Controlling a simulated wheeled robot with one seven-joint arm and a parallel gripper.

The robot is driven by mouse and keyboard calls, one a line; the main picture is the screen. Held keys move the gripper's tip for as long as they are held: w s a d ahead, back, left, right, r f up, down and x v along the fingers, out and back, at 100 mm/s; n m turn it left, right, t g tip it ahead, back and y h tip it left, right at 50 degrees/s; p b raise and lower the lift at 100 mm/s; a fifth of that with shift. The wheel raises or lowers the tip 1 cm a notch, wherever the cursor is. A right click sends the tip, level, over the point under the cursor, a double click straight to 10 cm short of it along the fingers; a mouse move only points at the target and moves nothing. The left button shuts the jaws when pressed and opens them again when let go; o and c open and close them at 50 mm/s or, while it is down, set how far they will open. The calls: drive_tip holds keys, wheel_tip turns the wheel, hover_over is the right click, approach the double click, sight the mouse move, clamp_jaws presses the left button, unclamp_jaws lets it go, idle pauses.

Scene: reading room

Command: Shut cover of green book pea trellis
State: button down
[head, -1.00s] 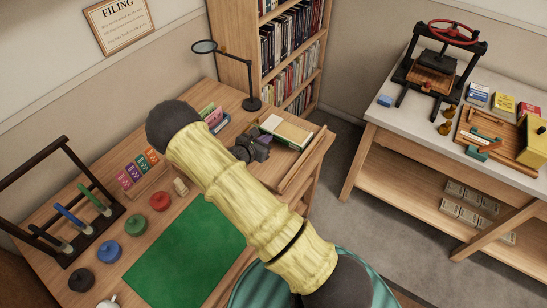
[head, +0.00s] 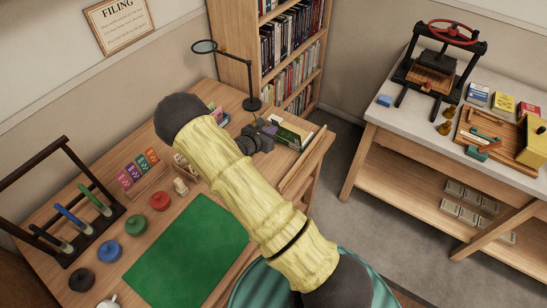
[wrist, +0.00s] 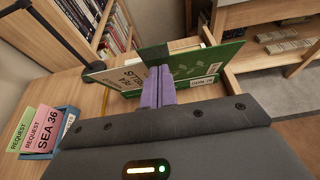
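The green book (wrist: 205,65) lies at the right end of the desk, with a leaf pattern and a small white label on its green face. A pale panel with large upside-down lettering (wrist: 118,74) stands left of it in the wrist view. In the head view the book (head: 292,133) is partly hidden behind my gripper (head: 270,130). My gripper's purple fingers (wrist: 161,86) are together, with nothing seen between them. They overlap the book's near-left part in the wrist view; I cannot tell whether they touch it. How far the cover is open is unclear.
Request cards (wrist: 45,130) stand in a blue holder left of my gripper. A side table (head: 385,118) stands right.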

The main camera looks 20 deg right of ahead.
sight(276, 123)
drive_tip(key=shift+w+d+r, duration=0.2)
drive_tip(key=shift+d, duration=0.1)
drive_tip(key=shift+w+d+r, duration=0.25)
drive_tip(key=shift+w+d, duration=0.45)
drive_tip(key=shift+d, duration=0.2)
drive_tip(key=shift+w+d+b, duration=0.6)
drive_tip(key=shift+w+d, duration=0.1)
drive_tip(key=shift+d, duration=0.3)
drive_tip(key=shift+a, duration=0.1)
idle(0.5)
drive_tip(key=s+a+r+p, duration=0.3)
drive_tip(key=a+r, duration=0.1)
drive_tip(key=r, duration=0.1)
drive_tip(key=shift+p, duration=0.3)
